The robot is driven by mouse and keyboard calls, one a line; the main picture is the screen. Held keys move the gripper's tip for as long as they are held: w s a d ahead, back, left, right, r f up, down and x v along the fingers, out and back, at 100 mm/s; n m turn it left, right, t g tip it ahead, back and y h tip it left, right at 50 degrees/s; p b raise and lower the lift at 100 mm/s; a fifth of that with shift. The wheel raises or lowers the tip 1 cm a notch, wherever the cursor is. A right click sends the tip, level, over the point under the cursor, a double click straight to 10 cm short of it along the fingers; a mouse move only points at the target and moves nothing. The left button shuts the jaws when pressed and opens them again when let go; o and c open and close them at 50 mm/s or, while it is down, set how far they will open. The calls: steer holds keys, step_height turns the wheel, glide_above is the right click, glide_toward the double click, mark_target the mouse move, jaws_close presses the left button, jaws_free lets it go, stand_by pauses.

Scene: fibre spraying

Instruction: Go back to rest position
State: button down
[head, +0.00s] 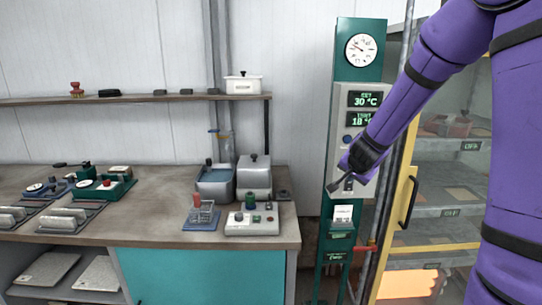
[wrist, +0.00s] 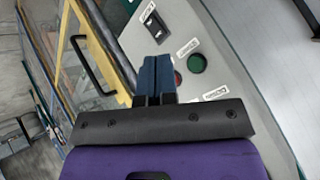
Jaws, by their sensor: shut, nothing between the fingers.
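My purple arm comes in from the right in the head view, and my gripper (head: 337,184) is in front of the lower part of the grey control panel (head: 340,135) on the green column. In the wrist view my gripper (wrist: 154,62) is shut, its dark blue fingers together with nothing between them. Past the fingertips the panel shows a black rocker switch (wrist: 155,25), a green button (wrist: 196,63) and a red button (wrist: 177,78) partly hidden by the fingers. I cannot tell whether the fingertips touch the panel.
The column carries a round dial (head: 361,49) and a display (head: 369,98) reading 30 °C. A workbench (head: 150,206) with instruments fills the left, under a shelf (head: 140,99).

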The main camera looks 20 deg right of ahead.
steer(key=s+a+r+n+y, duration=0.4)
steer(key=s+a+r+n, duration=0.3)
steer(key=s+a+r, duration=0.45)
steer(key=s+a+r+n+g, duration=0.1)
steer(key=s+n, duration=0.1)
steer(key=s, duration=0.8)
steer(key=s+a+r+n+g, duration=0.1)
steer(key=s+r+n+g, duration=0.1)
steer(key=s, duration=0.9)
steer(key=shift+a+r+n+h, duration=0.2)
steer(key=shift+a+n+h, duration=0.15)
steer(key=shift+n+h, duration=0.05)
